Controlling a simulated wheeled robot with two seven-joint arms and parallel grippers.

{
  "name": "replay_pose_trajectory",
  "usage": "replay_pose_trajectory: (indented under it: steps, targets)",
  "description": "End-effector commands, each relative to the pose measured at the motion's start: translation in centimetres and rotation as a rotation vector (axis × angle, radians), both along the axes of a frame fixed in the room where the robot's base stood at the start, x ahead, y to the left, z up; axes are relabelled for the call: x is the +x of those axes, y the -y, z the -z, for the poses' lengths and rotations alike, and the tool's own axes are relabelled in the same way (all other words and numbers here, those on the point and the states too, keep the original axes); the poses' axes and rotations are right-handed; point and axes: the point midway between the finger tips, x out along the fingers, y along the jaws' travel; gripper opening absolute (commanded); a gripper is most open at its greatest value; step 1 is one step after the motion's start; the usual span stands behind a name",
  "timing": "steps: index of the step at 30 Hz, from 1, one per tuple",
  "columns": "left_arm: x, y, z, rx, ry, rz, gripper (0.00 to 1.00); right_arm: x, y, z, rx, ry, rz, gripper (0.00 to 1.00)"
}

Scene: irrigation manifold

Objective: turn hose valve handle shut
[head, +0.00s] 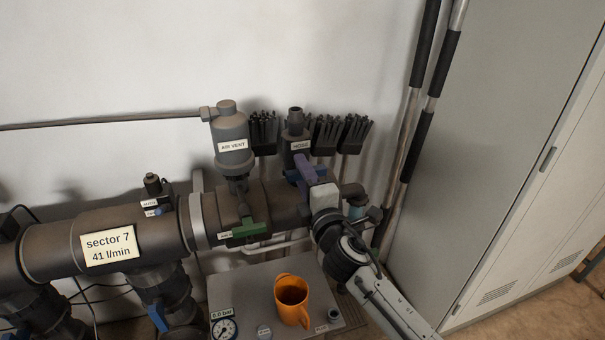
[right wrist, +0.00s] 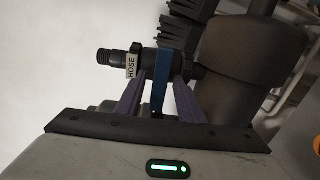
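The hose valve (right wrist: 148,62) shows in the right wrist view, with a threaded outlet and a white HOSE label (right wrist: 131,67). Its blue handle (right wrist: 159,88) lies between the two purple fingers of my right gripper (right wrist: 164,82). The fingers are apart, one on each side of the handle, with small gaps visible. In the head view my right gripper (head: 302,170) is at the right end of the manifold (head: 140,224) and hides most of this valve. My left gripper is not in view.
An air vent (head: 230,135) and a green handle (head: 247,228) stand left of my right gripper. An orange mug (head: 292,298) and a pressure gauge (head: 224,328) are on a grey box (head: 240,285) below. A grey cabinet (head: 500,150) stands at right. Several dark brushes (head: 327,132) hang behind.

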Motion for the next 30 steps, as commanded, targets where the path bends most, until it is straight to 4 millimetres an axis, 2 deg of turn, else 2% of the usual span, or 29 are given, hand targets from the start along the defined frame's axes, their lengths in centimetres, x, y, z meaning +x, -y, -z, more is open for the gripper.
replay_pose_trajectory:
  steps: [7, 11, 24, 30]
  targets:
    - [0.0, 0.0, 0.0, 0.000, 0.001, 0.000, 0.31, -0.1, 0.0, -0.1, 0.002, 0.000, -0.001, 0.34]
    - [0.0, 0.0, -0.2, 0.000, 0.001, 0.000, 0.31, -0.8, 0.2, 0.0, 0.002, 0.000, -0.002, 0.34]
    - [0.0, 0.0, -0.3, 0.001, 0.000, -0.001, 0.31, -8.0, 2.6, 0.1, 0.001, -0.001, -0.001, 0.34]
    - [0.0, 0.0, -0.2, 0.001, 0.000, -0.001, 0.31, -9.6, 3.1, 0.0, 0.001, 0.000, 0.000, 0.34]
